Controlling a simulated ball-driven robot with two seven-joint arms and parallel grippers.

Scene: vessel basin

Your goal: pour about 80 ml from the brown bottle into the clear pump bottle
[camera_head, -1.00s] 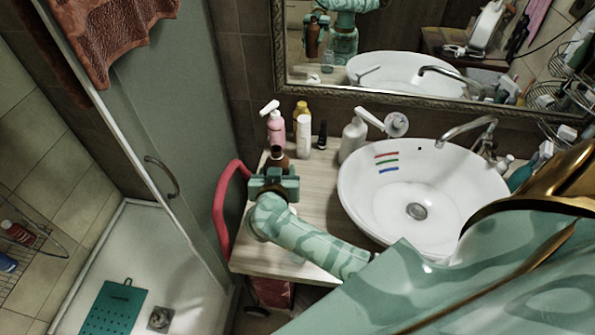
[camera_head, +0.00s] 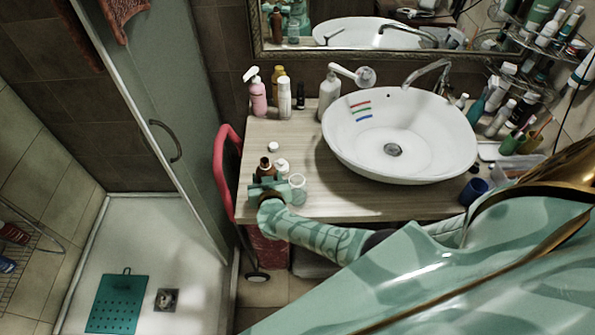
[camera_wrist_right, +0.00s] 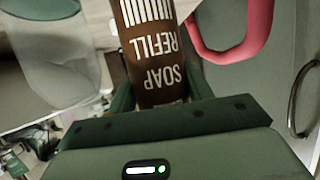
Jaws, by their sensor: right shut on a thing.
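The brown bottle (camera_head: 265,170) looks upright, with its neck upward, near the front left of the counter. In the right wrist view its "SOAP REFILL" label (camera_wrist_right: 163,50) faces the camera. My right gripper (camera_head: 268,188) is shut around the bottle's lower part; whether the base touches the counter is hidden. A clear, round, open-looking container (camera_head: 297,188), perhaps the clear pump bottle, stands just right of the bottle. It also shows in the right wrist view (camera_wrist_right: 55,60). A small white piece (camera_head: 282,165) is close behind them. My left gripper is out of view.
A white cap (camera_head: 273,147) lies on the wooden counter (camera_head: 330,200). A pink pump bottle (camera_head: 258,98) and other bottles stand at the back. The white basin (camera_head: 400,135) is right; a red rail (camera_head: 222,180) borders the left. The counter between rail and basin has some free room.

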